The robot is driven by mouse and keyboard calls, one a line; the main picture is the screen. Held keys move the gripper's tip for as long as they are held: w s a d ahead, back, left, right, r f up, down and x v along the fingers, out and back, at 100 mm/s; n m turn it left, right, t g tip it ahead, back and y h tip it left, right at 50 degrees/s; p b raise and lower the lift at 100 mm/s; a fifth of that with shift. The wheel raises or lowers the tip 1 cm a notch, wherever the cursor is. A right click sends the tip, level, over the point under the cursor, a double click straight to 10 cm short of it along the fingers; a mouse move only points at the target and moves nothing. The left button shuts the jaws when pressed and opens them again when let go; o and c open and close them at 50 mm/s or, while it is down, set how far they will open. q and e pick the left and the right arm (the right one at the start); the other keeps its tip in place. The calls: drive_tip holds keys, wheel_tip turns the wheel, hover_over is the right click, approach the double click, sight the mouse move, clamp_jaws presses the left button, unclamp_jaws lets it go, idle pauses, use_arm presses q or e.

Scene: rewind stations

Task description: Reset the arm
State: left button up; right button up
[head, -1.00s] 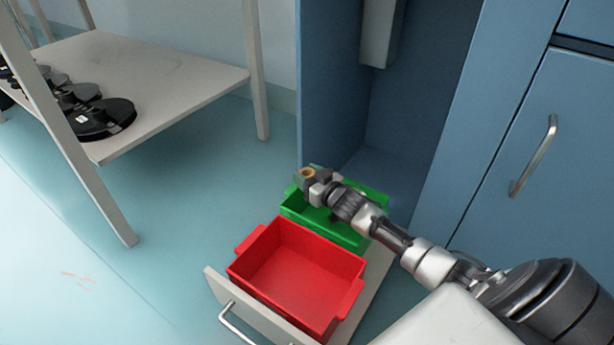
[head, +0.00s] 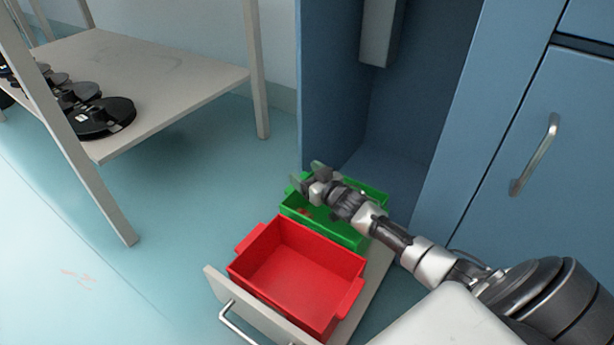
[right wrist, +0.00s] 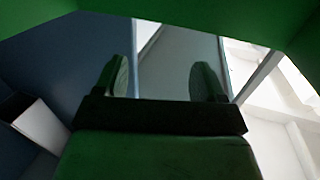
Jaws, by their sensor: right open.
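My right arm reaches in from the lower right of the head view. Its gripper (head: 308,180) is above the far-left part of the green bin (head: 354,239). The jaws are open, and nothing is held. In the right wrist view, the two fingers of my right gripper (right wrist: 160,80) stand wide apart with an empty gap. A small reddish-brown thing (head: 304,211) shows inside the green bin below the gripper; it is too small to identify. My left gripper is not in view.
The red bin (head: 288,276) looks empty and sits with the green bin in an open drawer (head: 248,310). A blue cabinet (head: 400,110) stands behind and right. A shelf (head: 160,80) with several black discs (head: 104,115) stands left. Floor between is clear.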

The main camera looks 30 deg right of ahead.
drive_tip(key=s+p, duration=0.5)
drive_tip(key=s, duration=0.2)
drive_tip(key=shift+s+d+r, duration=0.25)
drive_tip(key=shift+d+r, duration=0.05)
drive_tip(key=shift+d, duration=0.15)
drive_tip(key=shift+r, duration=0.15)
